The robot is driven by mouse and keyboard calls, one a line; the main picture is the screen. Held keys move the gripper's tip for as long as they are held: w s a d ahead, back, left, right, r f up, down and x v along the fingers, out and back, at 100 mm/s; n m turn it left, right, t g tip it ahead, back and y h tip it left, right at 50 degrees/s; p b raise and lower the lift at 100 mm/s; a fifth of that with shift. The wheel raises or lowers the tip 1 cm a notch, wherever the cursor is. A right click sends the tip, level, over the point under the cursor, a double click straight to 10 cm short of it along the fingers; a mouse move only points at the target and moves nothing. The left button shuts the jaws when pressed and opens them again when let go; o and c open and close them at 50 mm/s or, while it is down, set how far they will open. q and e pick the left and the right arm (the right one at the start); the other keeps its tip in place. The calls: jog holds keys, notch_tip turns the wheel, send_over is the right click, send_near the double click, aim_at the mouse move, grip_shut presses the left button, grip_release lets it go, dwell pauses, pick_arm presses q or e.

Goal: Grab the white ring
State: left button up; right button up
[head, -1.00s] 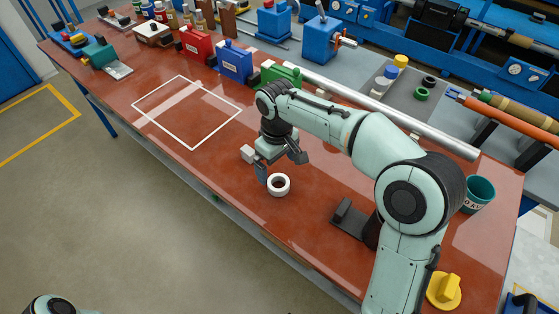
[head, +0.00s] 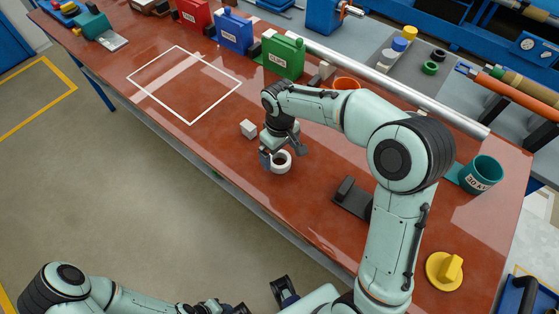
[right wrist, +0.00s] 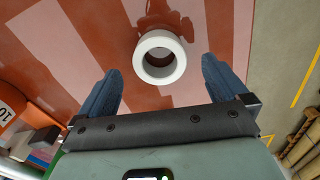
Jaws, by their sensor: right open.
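The white ring (head: 285,168) lies flat on the red-brown tabletop (head: 215,140) with its hole facing up. In the right wrist view the ring (right wrist: 179,62) is ahead of the two blue fingers, centred near the gap between them. My right gripper (head: 282,155) is open and empty, close above the ring in the head view. Its fingers are on either side of the ring and partly cover it there. I cannot tell whether they touch it. Part of my left arm (head: 70,283) shows at the lower left, and the state of its gripper is unclear.
A small white block (head: 248,129) sits left of my right gripper. A black holder (head: 350,197), a teal cup (head: 481,174) and a yellow knob (head: 446,269) stand to the right. The white-outlined square is empty.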

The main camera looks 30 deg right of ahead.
aim_at(280, 159)
notch_tip(280, 159, down, 4)
jog(key=shift+s+r, duration=0.1)
jog(key=shift+s, duration=0.05)
jog(key=c, duration=1.1)
jog(key=shift+o, duration=0.2)
